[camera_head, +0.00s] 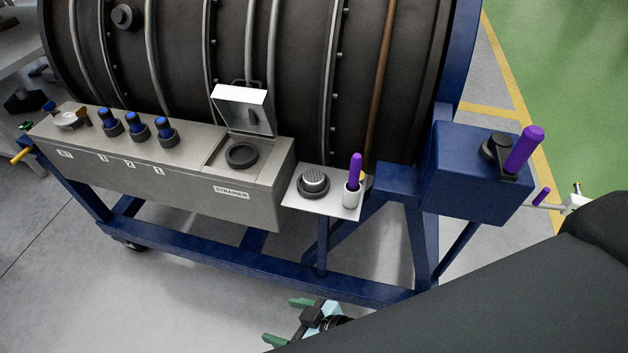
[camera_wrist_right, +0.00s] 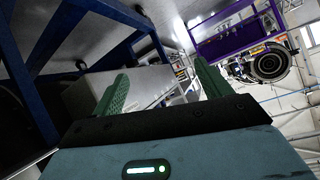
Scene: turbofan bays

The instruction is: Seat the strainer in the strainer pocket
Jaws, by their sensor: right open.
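The strainer (camera_head: 314,178), a round mesh-topped piece with a dark rim, sits on a small white shelf to the right of the grey box. The strainer pocket (camera_head: 241,156) is a dark ring in the box top, above a STRAINER label. Its lid (camera_head: 242,108) stands open behind it. My right gripper (camera_head: 288,321) is open and empty, low in front of the blue stand and well below the shelf. Its green fingers also show apart in the right wrist view (camera_wrist_right: 162,88), with nothing between them. My left gripper is not in view.
The shelf (camera_head: 337,207) also holds a purple-handled tool (camera_head: 355,170) in a white cup. Several blue-topped knobs (camera_head: 138,127) stand along the box. A blue box (camera_head: 470,185) with a purple handle is at right. The blue frame rail (camera_head: 260,266) runs below.

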